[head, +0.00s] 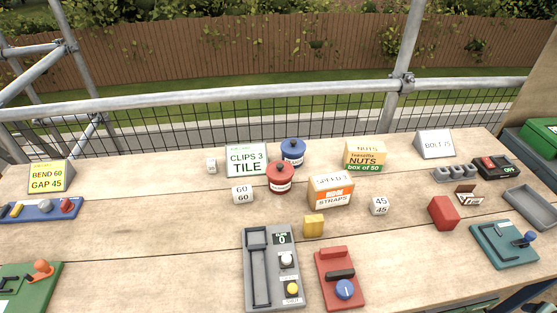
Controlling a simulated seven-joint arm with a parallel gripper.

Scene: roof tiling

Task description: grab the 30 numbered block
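Several small white blocks sit on the wooden bench in the head view. One white block (242,194) reads 60, left of the red pot. Another white block (380,205) reads 45, right of the straps box. A smaller white block (211,166) stands farther back, left of the "CLIPS 3 TILE" sign; its marking is too small to read. No block with a legible 30 shows. My gripper is not in view.
A red lidded pot (280,178), a blue pot (293,152), a straps box (331,190) and a nuts box (365,155) crowd the middle. A grey device (260,300) and a red device (338,278) lie in front. Bench left of the 60 block is clear.

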